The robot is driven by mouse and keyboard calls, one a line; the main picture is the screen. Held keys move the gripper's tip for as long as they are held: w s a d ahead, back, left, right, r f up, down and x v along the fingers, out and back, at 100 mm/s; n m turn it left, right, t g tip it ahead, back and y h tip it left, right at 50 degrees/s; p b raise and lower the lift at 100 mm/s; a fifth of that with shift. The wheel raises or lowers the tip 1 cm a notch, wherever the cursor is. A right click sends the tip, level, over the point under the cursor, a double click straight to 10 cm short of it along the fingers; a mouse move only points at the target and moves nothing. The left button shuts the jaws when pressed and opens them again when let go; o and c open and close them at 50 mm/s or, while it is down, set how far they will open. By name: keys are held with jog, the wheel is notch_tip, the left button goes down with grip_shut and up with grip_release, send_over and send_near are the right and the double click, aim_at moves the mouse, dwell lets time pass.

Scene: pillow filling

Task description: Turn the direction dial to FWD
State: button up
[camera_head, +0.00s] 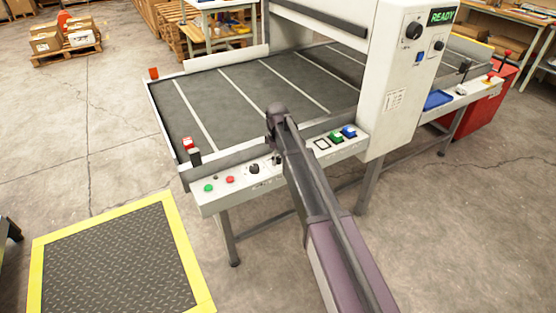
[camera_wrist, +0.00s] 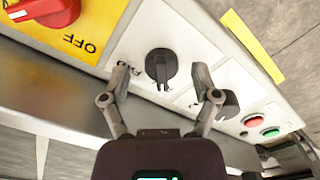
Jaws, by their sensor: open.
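The direction dial (camera_wrist: 160,66) is a round black knob on the white panel in the wrist view, with its grip bar and pale mark pointing down the picture. Small upside-down lettering, seemingly FWD, is printed to its left. My gripper (camera_wrist: 163,80) is open, with one finger on each side of the knob. I cannot tell whether either finger touches it. In the head view the dial (camera_head: 276,160) is small, beside my arm, which hides most of the gripper.
A second black knob (camera_wrist: 229,106) sits close by my right finger. Beyond it are a red button (camera_wrist: 249,122) and a green button (camera_wrist: 270,133). A red rotary switch (camera_wrist: 42,10) on a yellow OFF plate lies at upper left. The machine's display (camera_head: 441,16) reads READY.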

jog(key=shift+c, duration=0.2)
jog(key=shift+d, duration=0.1)
grip_shut()
jog(key=shift+m, duration=0.4)
jog(key=m, duration=0.3)
jog(key=shift+w, duration=0.1)
jog(key=m, duration=0.4)
jog(key=shift+m, duration=0.3)
jog(key=m, duration=0.3)
jog(key=shift+m, duration=2.3)
